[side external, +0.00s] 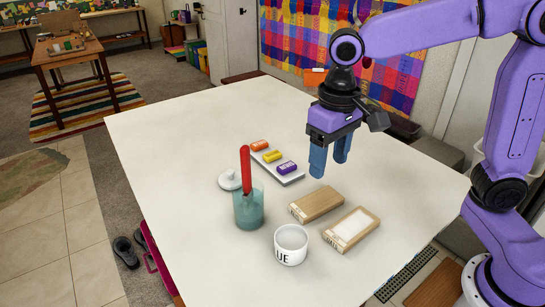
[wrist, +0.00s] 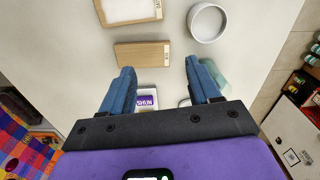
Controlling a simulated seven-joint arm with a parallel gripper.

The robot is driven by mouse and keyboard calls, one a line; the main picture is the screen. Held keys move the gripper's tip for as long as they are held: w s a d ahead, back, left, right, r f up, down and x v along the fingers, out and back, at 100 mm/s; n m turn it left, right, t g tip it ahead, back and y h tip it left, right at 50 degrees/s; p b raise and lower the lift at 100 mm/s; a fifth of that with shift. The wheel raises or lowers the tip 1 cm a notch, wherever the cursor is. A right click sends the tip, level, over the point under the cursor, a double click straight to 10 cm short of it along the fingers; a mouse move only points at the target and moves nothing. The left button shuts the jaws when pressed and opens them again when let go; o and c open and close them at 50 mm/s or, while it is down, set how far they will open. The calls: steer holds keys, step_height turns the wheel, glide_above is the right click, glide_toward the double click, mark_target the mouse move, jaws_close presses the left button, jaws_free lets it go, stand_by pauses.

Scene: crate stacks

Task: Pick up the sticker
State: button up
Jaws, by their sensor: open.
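I cannot tell for sure which thing is the sticker. A white tray (side external: 292,179) holds an orange block (side external: 260,146), a yellow block (side external: 272,157) and a purple block (side external: 286,168) with white marks. In the wrist view the purple block (wrist: 147,101) shows lettering between my fingers, partly hidden by the gripper body. Two wooden boxes, a plain-topped one (side external: 316,205) and one with a white top (side external: 351,230), carry small labels on their ends. My gripper (side external: 330,165) is open and empty above the table, behind the plain-topped box; its fingers also show in the wrist view (wrist: 160,72).
A teal cup (side external: 248,210) with a red stick-like thing (side external: 246,170) stands left of the boxes. A white lettered bowl (side external: 290,246) is at the front, and a white lid (side external: 229,181) lies near the cup. The table's (side external: 180,140) left and back are clear.

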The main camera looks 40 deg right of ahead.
steer(key=w+a+r+m, duration=0.2)
steer(key=w+m, duration=0.4)
steer(key=w, duration=0.4)
steer(key=m, duration=1.3)
glide_above(272, 154)
steer(key=f, duration=1.1)
steer(key=shift+w+f, duration=0.2)
steer(key=shift+s+d+f, duration=0.1)
steer(key=shift+s+f, duration=0.05)
steer(key=shift+f, duration=2.65)
steer(key=shift+c, duration=0.3)
steer(key=c, duration=1.1)
